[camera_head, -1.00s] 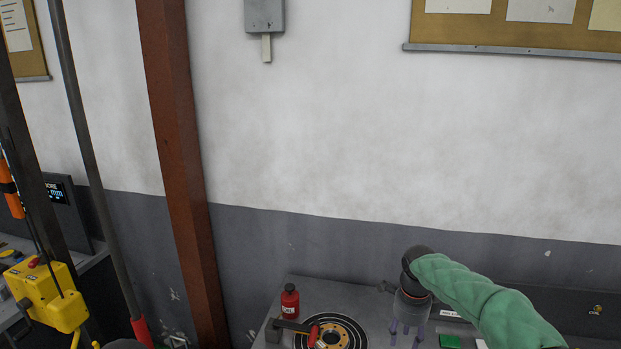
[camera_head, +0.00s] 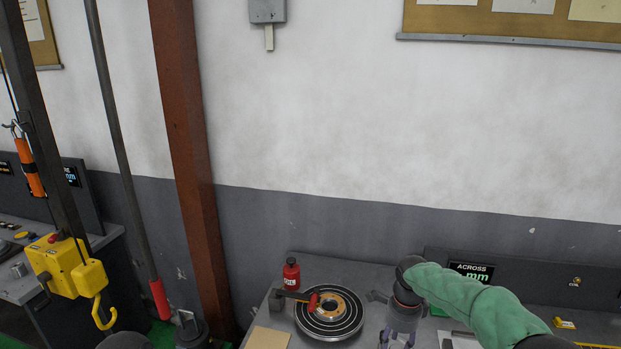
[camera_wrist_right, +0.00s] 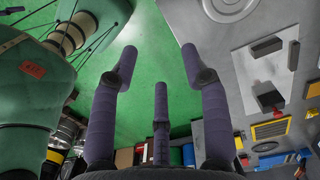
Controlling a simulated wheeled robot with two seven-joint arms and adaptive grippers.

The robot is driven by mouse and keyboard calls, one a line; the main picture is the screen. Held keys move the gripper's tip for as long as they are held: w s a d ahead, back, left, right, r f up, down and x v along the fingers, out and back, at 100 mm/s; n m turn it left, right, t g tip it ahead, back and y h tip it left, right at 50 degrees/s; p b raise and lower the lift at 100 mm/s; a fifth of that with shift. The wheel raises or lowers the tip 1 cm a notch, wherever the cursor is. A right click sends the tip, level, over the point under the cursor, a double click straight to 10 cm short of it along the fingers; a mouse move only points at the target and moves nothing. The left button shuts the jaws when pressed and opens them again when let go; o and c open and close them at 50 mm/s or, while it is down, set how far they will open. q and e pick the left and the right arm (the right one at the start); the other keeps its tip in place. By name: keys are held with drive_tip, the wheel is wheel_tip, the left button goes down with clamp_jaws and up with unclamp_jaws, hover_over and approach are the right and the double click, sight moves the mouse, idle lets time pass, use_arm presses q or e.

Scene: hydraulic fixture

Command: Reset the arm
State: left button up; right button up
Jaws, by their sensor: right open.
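My right arm (camera_head: 470,295) in its green sleeve comes in from the right in the head view. My right gripper (camera_head: 398,338) points down at the bench, right of the round ringed plate (camera_head: 330,318). In the right wrist view my right gripper (camera_wrist_right: 160,66) has its purple-grey fingers spread, with green floor and nothing held between them. The grey bench surface lies to their right there.
A red bottle (camera_head: 291,274) and a red-headed hammer (camera_head: 300,297) are by the plate. A display reading ACROSS mm (camera_head: 472,272) stands behind my right arm. A yellow hoist block (camera_head: 65,268) with a hook hangs at left, near a brown column (camera_head: 182,170).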

drive_tip(key=s+a+f+n+y+b, duration=0.1)
drive_tip(key=s+a+f+n+b, duration=0.2)
drive_tip(key=f, duration=0.6)
drive_tip(key=s+a+f+n+y, duration=0.1)
drive_tip(key=s+a+f+n, duration=0.25)
drive_tip(key=f, duration=0.55)
drive_tip(key=s+a+f+n+y+b, duration=0.1)
drive_tip(key=s+a+f+n+b, duration=0.2)
drive_tip(key=f, duration=0.6)
drive_tip(key=s+a+f+n+b, duration=0.1)
drive_tip(key=s+f+n, duration=0.3)
drive_tip(key=s, duration=0.5)
drive_tip(key=s+a+f+n+b, duration=0.1)
drive_tip(key=s+f+n, duration=0.3)
drive_tip(key=s+f, duration=0.5)
drive_tip(key=shift+s+a+y+b, duration=0.3)
drive_tip(key=shift+s+b, duration=0.2)
drive_tip(key=shift+s, duration=0.3)
drive_tip(key=shift+n, duration=0.25)
